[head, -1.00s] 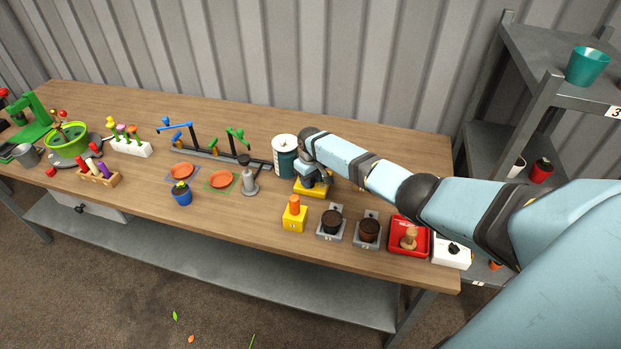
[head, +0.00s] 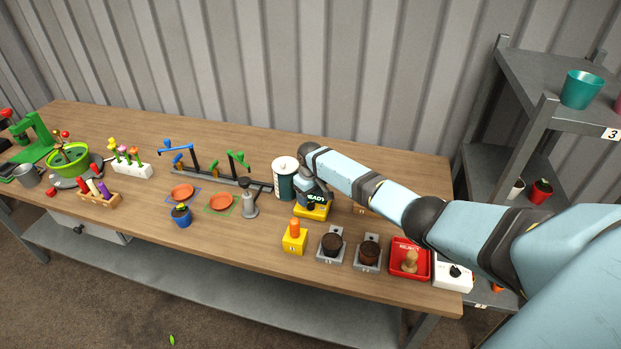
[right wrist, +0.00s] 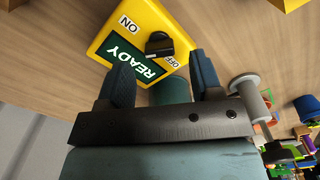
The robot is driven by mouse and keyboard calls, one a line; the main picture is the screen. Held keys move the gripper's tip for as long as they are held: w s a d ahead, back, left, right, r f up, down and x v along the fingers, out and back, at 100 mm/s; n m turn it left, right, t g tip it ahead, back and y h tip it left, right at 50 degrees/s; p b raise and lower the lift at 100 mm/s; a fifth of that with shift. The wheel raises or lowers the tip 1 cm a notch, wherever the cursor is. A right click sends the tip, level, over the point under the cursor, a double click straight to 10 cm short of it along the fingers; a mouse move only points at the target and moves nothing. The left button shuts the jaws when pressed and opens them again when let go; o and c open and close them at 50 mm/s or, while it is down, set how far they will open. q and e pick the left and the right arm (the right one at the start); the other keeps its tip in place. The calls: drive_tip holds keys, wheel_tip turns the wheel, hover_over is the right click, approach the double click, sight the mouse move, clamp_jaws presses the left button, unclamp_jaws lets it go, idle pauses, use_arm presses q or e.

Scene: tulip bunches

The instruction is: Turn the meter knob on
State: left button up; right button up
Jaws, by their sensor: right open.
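The meter is a yellow box (head: 312,213) near the middle of the table in the head view, with a dark display reading READY. In the right wrist view the meter (right wrist: 97,45) shows ON and OFF labels and a black knob (right wrist: 158,43) between them. I cannot tell for sure which label the knob points to. My right gripper (head: 306,186) is just behind and above the meter. In the right wrist view its two fingers (right wrist: 160,62) are apart, with nothing between them, and the knob lies beyond their tips. My left gripper is out of view.
A teal canister with a white lid (head: 285,180) stands close left of the right gripper.

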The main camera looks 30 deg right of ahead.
sight(311, 203)
wheel_tip(311, 203, up, 11)
idle(0.3)
drive_tip(key=shift+f, duration=0.1)
idle(0.4)
